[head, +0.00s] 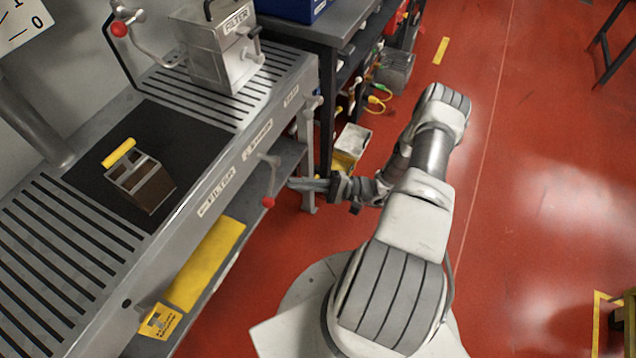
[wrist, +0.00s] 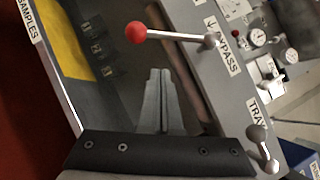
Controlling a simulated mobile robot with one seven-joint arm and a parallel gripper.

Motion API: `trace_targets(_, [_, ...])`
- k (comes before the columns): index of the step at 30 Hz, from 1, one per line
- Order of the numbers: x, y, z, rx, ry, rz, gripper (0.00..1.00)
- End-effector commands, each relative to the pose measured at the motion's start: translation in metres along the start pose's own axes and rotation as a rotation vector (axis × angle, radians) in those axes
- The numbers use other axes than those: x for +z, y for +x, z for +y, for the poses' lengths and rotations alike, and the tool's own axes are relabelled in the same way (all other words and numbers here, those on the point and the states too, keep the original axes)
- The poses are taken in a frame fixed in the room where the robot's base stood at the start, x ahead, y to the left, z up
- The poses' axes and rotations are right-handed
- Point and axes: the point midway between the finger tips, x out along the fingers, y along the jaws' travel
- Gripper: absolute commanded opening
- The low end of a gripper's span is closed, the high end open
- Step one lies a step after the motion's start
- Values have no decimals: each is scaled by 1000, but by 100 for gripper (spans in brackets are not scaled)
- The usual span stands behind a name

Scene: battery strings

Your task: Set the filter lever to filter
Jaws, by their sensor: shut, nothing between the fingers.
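The filter lever (head: 271,180) is a grey rod with a red ball on its end. It pivots on the bench's front face between the FILTER label (head: 217,190) and the BYPASS label (head: 257,140), and hangs roughly straight down. In the wrist view the lever (wrist: 175,36) lies across the top, with its pivot beside the BYPASS label (wrist: 226,47). My gripper (head: 291,183) is shut and empty, just right of the lever, on its BYPASS side. In the wrist view my gripper's fingertips (wrist: 159,73) show a gap to the rod; I see no contact.
A second handle (wrist: 261,145) sits by the TRAY label. A caddy with a yellow handle (head: 140,183) and a metal filter box (head: 215,50) stand on the bench. A bench leg (head: 307,165) is near my gripper.

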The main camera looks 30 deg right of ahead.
Motion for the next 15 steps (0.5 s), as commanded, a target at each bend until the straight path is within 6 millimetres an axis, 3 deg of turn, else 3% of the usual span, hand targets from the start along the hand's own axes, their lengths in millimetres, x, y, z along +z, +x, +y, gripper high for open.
trace_targets(1, [1,12,0,1,3,-4,0])
trace_targets(6, [18,26,-1,0,3,0,0])
trace_targets(15, [29,36,0,1,1,0,0])
